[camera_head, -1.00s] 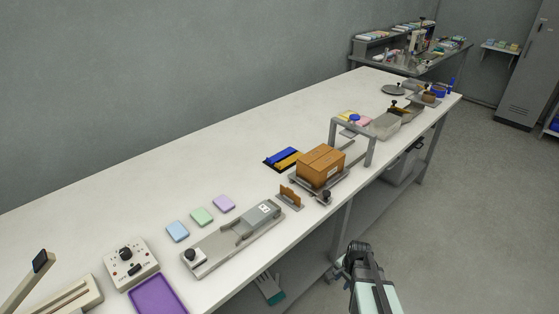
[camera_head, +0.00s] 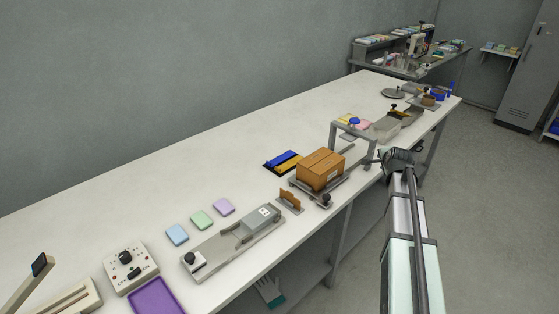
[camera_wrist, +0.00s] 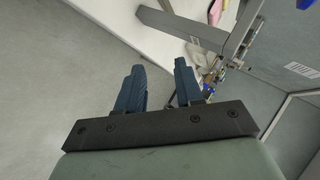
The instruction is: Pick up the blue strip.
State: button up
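The blue strip (camera_head: 281,157) lies on the white table beside a yellow-orange strip (camera_head: 287,161), on what looks like a dark tray, to the left of the cardboard box. My gripper (camera_head: 377,159) is at the table's right edge, just right of the grey metal frame and apart from the strip. In the wrist view my gripper (camera_wrist: 160,88) shows its two dark blue fingers spread apart with nothing between them. The blue strip cannot be made out in the wrist view.
A cardboard box (camera_head: 320,169) on a metal stand and a grey arch frame (camera_head: 352,128) stand between my gripper and the strips. A grey bin (camera_head: 385,128) is beyond the frame. The table behind the strips is clear.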

jog(key=w+d+r+n+t+h, duration=0.1)
jog(key=w+d+r+n+t, duration=0.2)
jog(key=w+r, duration=0.65)
jog(key=w+a+r+n, duration=0.9)
jog(key=a+r+n, duration=0.1)
jog(key=n+g+y, duration=0.2)
jog(key=n+g, duration=1)
jog(key=g, duration=0.1)
send_over(268, 164)
notch_tip(268, 164, down, 12)
notch_tip(268, 164, down, 9)
jog(key=shift+w+d+r, duration=0.1)
jog(key=shift+d+r, duration=0.05)
jog(key=shift+r, duration=0.05)
jog(key=shift+s+a+f, duration=0.1)
jog(key=shift+s+f, duration=0.05)
jog(key=shift+f, duration=1.15)
jog(key=shift+s+a+f, duration=0.1)
jog(key=shift+f, duration=1.2)
grip_shut()
